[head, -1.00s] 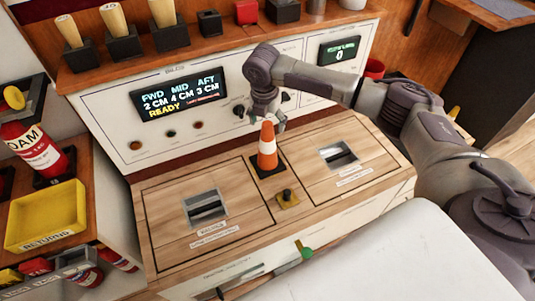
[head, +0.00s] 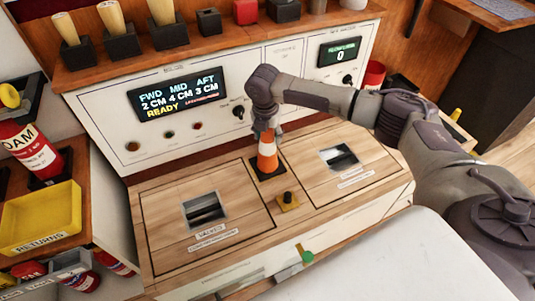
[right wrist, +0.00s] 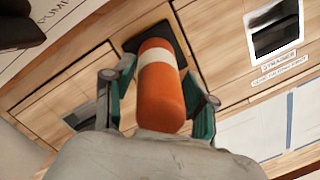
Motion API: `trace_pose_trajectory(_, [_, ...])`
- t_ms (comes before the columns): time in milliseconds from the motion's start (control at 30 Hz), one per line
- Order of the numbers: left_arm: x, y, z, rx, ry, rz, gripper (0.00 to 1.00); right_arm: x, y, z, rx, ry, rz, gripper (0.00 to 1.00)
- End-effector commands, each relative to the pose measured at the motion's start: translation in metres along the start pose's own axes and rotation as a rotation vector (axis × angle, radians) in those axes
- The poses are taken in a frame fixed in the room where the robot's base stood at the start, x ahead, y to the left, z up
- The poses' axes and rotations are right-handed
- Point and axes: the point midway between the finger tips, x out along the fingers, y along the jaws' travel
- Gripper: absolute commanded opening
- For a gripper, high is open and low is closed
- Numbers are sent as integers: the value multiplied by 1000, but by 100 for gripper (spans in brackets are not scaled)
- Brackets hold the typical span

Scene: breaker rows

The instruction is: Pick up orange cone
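The orange cone (head: 267,152) has a white band and stands upright on a dark square base on the wooden counter (head: 232,172). My right gripper (head: 266,130) points down over the cone's upper part and hides its top in the head view. In the right wrist view the cone (right wrist: 160,92) stands between the two green-padded fingers (right wrist: 162,95), one on each side. The fingers look open around it, with the pads very close to its sides. Contact is hard to tell. My left gripper is not in view.
Slotted openings (head: 204,210) (head: 338,158) flank the cone, and a small knob (head: 288,199) stands in front of it. A panel with a lit display (head: 178,95) rises behind. A yellow returns tray (head: 41,219) and a red extinguisher (head: 32,150) are at the left.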

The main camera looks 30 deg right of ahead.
Motion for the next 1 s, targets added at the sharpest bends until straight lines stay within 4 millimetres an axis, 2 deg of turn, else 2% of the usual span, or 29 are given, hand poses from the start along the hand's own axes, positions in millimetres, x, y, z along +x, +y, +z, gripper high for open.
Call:
trace_pose_trajectory(33, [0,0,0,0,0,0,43,0,0,0,0,0,0,42])
trace_pose_trajectory(300, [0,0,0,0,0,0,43,0,0,0,0,0,0,0])
trace_pose_trajectory(733, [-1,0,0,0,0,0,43,-4,0,1,1,-1,1,0])
trace_pose_trajectory(933, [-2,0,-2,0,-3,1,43,-24,1,4,1,-1,3,0])
trace_pose_trajectory(967, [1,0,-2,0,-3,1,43,-28,1,5,1,-1,3,0])
trace_pose_trajectory(1000, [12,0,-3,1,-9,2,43,-33,1,6,1,-1,2,0])
